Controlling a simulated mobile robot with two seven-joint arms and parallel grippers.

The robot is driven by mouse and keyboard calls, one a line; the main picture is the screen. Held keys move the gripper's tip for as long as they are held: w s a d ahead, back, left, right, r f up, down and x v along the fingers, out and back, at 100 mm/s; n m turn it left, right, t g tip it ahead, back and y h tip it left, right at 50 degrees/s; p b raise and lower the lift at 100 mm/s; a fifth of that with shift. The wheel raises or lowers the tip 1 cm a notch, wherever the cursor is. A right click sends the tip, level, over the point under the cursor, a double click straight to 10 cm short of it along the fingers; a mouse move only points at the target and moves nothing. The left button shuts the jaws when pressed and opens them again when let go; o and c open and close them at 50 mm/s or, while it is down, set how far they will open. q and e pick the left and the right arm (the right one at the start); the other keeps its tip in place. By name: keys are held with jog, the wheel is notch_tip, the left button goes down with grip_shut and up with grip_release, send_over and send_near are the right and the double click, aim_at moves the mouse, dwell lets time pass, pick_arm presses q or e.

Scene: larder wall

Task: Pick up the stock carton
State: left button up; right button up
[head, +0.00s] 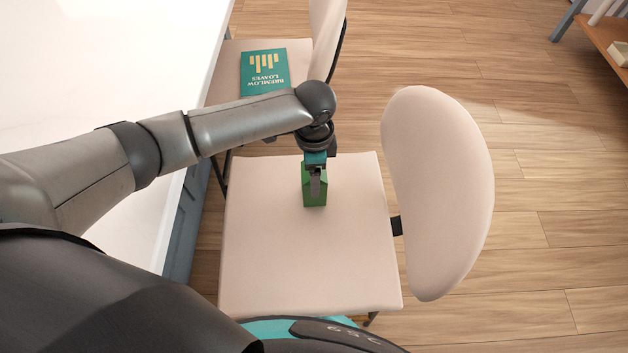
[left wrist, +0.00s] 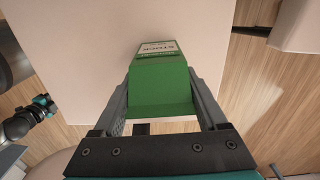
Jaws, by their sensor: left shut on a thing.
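The green stock carton (head: 314,190) is on the beige seat of a chair (head: 262,255) in the head view. In the left wrist view the carton (left wrist: 160,85) shows its green top and a white label with the word stock. My left gripper (head: 315,185) comes down on the carton from above. In the left wrist view the two fingers of my left gripper (left wrist: 160,100) are on either side of the carton, shut on it. I cannot tell whether the carton is touching the seat.
The chair's backrest (head: 440,190) stands to the right of the seat. A white counter (head: 90,60) runs along the left. A wooden shelf (head: 605,40) is at the far right; open floor lies between.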

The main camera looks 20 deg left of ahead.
pick_arm(q)
grip_shut()
jog(key=shift+r, duration=0.1)
